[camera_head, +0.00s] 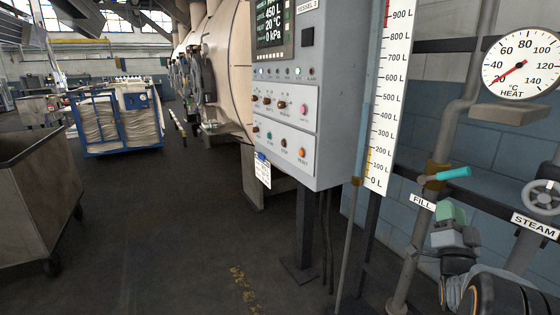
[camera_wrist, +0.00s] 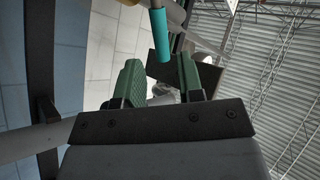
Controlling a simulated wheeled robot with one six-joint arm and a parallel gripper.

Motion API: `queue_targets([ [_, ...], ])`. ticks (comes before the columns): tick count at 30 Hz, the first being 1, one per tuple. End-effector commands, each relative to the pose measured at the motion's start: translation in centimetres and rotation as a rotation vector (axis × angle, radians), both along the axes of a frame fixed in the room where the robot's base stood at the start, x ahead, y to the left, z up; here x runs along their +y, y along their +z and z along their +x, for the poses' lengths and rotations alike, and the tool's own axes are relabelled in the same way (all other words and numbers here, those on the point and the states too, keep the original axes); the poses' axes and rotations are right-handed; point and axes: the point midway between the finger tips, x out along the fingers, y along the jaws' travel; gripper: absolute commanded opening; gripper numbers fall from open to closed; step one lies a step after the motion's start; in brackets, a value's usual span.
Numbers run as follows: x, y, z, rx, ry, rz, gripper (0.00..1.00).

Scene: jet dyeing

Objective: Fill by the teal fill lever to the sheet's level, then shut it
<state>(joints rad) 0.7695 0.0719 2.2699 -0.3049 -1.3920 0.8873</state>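The teal fill lever (camera_head: 454,174) points right, roughly crosswise to its upright pipe, above the FILL label (camera_head: 422,202). My gripper (camera_head: 450,212) is just below the lever in the head view, green fingers upward. In the wrist view the fingers (camera_wrist: 159,78) are apart, and the teal lever (camera_wrist: 160,38) shows in line with the gap between them; I cannot tell whether it touches either finger. The level scale (camera_head: 388,100) runs from 0 to 900 L. The panel display (camera_head: 271,24) appears to read 450 L, 20 °C and 0 kPa. A small sheet (camera_head: 262,170) hangs at the panel's lower edge, its text unreadable.
The STEAM handwheel (camera_head: 543,197) and its label (camera_head: 535,226) are close right of my gripper. A heat dial (camera_head: 522,64) is above. The control panel (camera_head: 283,125) stands left. A grey cart (camera_head: 38,190) and blue trolley (camera_head: 118,122) stand farther left; the floor between is clear.

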Motion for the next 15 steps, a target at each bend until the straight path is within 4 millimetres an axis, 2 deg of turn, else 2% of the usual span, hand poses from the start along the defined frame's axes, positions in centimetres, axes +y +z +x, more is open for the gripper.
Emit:
queue_targets([
  [1, 1.0, 2.2, 0.9, 0.059, -0.007, 0.009, 0.35],
  [6, 5.5, 5.1, 3.8, 0.402, -0.039, 0.045, 0.35],
  [8, 7.5, 5.7, 4.2, 0.542, -0.034, 0.046, 0.35],
  [11, 11.2, 6.3, 4.0, 0.783, -0.005, 0.035, 0.35],
  [15, 16.8, 7.1, 1.6, 1.116, 0.083, -0.018, 0.35],
])
